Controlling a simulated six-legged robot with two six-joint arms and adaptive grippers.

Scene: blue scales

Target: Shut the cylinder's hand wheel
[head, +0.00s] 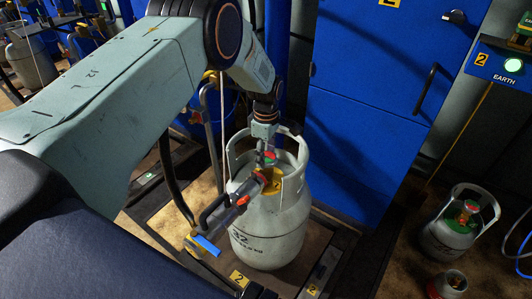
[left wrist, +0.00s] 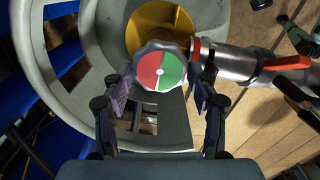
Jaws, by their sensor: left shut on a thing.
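A grey-white gas cylinder (head: 275,228) marked 32 stands upright on a scale platform in the head view, with a collar around its top. Its hand wheel (left wrist: 160,72) shows in the left wrist view as a pale scalloped rim with a red left half, a green right half and a white pointer towards the bottom. My left gripper (head: 266,146) reaches down into the collar from above. In the left wrist view its fingers (left wrist: 160,88) flank the wheel and are shut on it. In the head view the wheel (head: 268,158) is partly hidden. My right gripper is not in view.
A filling head with red levers (head: 240,201) sits against the valve at the cylinder's front left. The collar (left wrist: 38,75) lies close around my fingers. A blue cabinet (head: 365,110) stands behind. A smaller cylinder (head: 448,238) stands on the floor at right.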

